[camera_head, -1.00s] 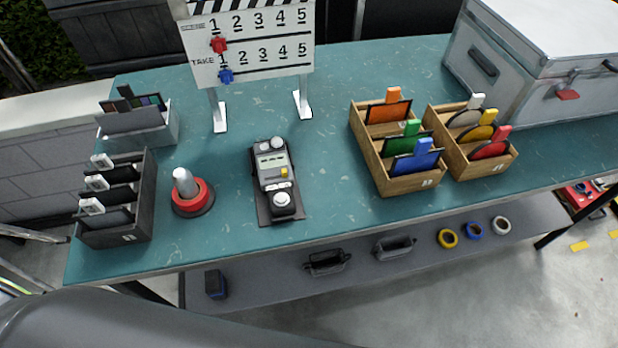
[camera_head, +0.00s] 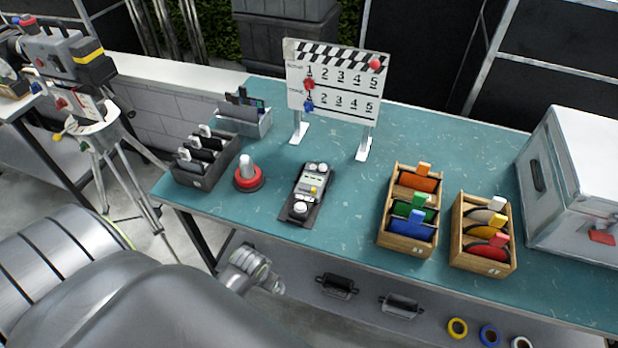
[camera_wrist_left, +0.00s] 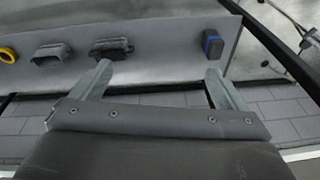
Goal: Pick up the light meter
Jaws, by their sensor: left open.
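The light meter (camera_head: 312,182) is a dark grey handheld device with a pale display and round white knobs. It lies on a dark mat (camera_head: 294,217) on the teal table, right of the red and silver cone-like item (camera_head: 248,175). In the left wrist view my left gripper (camera_wrist_left: 158,78) is open and empty, its two fingers apart, facing the lower shelf. The light meter is not in that view. In the head view my left arm fills the lower left, apart from the light meter. My right gripper is not in view.
A clapperboard (camera_head: 331,103) on two legs stands behind the light meter. A dark divided box (camera_head: 206,180) is to the left; wooden boxes (camera_head: 398,245) with coloured cards are to the right. A metal case (camera_head: 575,190) sits at the far right. The lower shelf (camera_wrist_left: 180,48) holds handled items.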

